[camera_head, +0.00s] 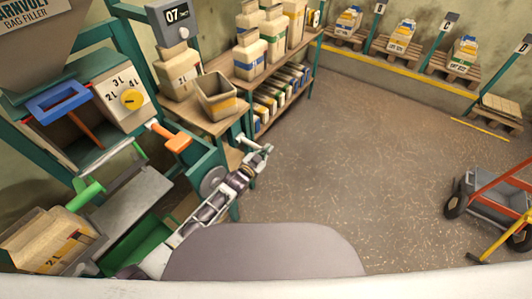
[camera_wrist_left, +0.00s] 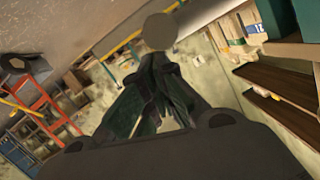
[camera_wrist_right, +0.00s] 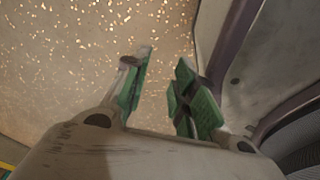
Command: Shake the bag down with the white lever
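A filled paper bag marked 2L (camera_head: 48,242) stands at the lower left beside the machine. A pale bar end (camera_head: 241,139), possibly the white lever, shows at the machine's right side. My left gripper (camera_head: 262,152) is right beside it. In the left wrist view its dark fingers (camera_wrist_left: 160,75) come close together, with a round knob-like shape (camera_wrist_left: 161,31) just beyond the tips. Whether they hold anything is unclear. My right gripper (camera_wrist_right: 163,62) is open and empty over bare floor in its wrist view; it is not seen in the head view.
The filler has a blue frame handle (camera_head: 58,101), an orange handle (camera_head: 170,138), a green handle (camera_head: 90,190) and a yellow dial (camera_head: 131,99). Shelves hold more bags. A cart (camera_head: 494,203) stands at right; the middle floor is clear.

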